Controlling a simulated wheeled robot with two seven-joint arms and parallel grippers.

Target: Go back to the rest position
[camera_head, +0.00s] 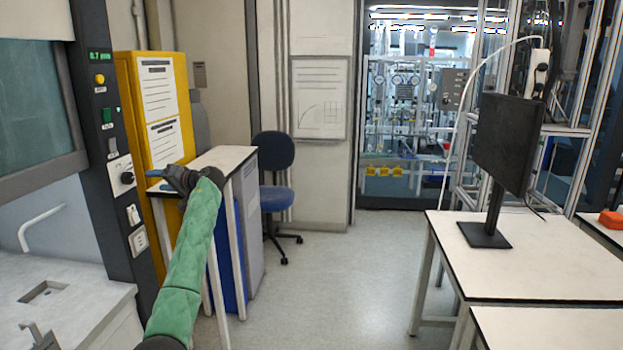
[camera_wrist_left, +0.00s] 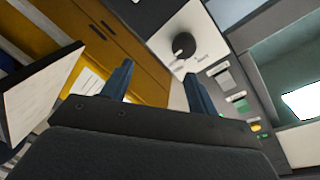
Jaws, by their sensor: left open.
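My left arm, in a green sleeve, reaches forward from the bottom of the head view. My left gripper (camera_head: 168,180) is at its end, in front of the narrow white-topped table and the yellow cabinet. In the left wrist view the two blue-grey fingers of the gripper (camera_wrist_left: 158,82) stand well apart with nothing between them. Beyond them is the fume hood's control panel with a black knob (camera_wrist_left: 184,45). My right gripper is in neither view.
The fume hood's dark control column (camera_head: 107,150) stands left of the arm. The yellow cabinet (camera_head: 128,85) and narrow table (camera_head: 222,158) are close by the gripper. A blue chair (camera_head: 277,198) stands behind. A monitor table (camera_head: 545,262) is at right. The middle floor (camera_head: 330,290) is clear.

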